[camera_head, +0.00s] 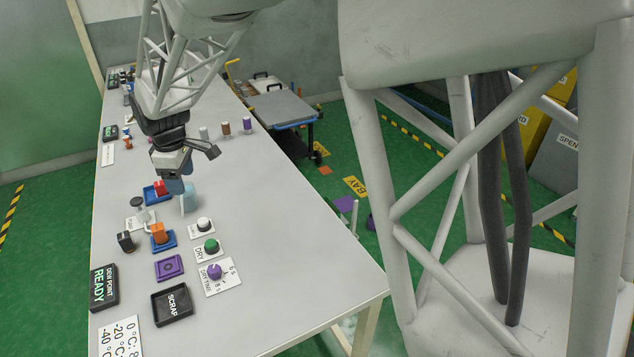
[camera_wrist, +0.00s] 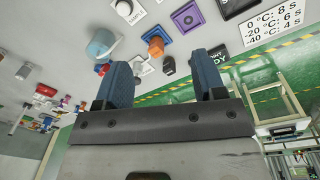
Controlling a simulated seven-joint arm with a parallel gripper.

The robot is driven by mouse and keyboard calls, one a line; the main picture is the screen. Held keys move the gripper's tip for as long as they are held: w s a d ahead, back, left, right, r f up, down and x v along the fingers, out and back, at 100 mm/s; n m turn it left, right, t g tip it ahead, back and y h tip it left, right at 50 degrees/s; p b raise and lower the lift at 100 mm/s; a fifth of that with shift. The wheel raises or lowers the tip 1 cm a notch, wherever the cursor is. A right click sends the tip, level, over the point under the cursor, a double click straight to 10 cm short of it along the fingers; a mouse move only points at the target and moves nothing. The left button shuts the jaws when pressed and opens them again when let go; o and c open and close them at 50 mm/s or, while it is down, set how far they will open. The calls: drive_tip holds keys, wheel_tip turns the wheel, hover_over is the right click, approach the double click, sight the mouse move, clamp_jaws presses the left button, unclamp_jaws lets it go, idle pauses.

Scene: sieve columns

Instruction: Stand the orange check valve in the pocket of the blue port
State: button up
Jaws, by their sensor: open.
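The orange check valve (camera_head: 158,231) appears upright in the blue port (camera_head: 169,243) near the front of the table. They also show in the wrist view, the orange valve (camera_wrist: 156,47) on the blue square port (camera_wrist: 157,33). How deeply it sits in the pocket is too small to tell. My gripper (camera_head: 174,181) is open and empty, above the table and farther back than the valve. Its two blue fingers stand wide apart in the wrist view (camera_wrist: 163,82), with nothing between them.
A pale blue translucent vessel (camera_head: 190,199) stands close beside my gripper. A red part on a blue base (camera_head: 150,198) is just left of it. A black knob block (camera_head: 125,242), white button (camera_head: 203,224), green button (camera_head: 211,246), purple plate (camera_head: 169,268) and SCRAP tray (camera_head: 172,303) surround the port.

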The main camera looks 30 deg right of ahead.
drive_tip(key=s+d+r+m+t, duration=0.1)
drive_tip(key=s+d+r+m, duration=0.3)
drive_tip(key=s, duration=0.5)
drive_tip(key=s+d+r+m, duration=0.35)
drive_tip(key=s+d, duration=0.25)
drive_tip(key=s, duration=0.3)
drive_tip(key=s+d+m, duration=0.2)
drive_tip(key=s, duration=0.6)
drive_tip(key=s+d+m+t, duration=0.1)
drive_tip(key=s+d+m, duration=0.2)
drive_tip(key=s, duration=0.6)
drive_tip(key=shift+d+f, duration=0.2)
drive_tip(key=shift+f, duration=0.15)
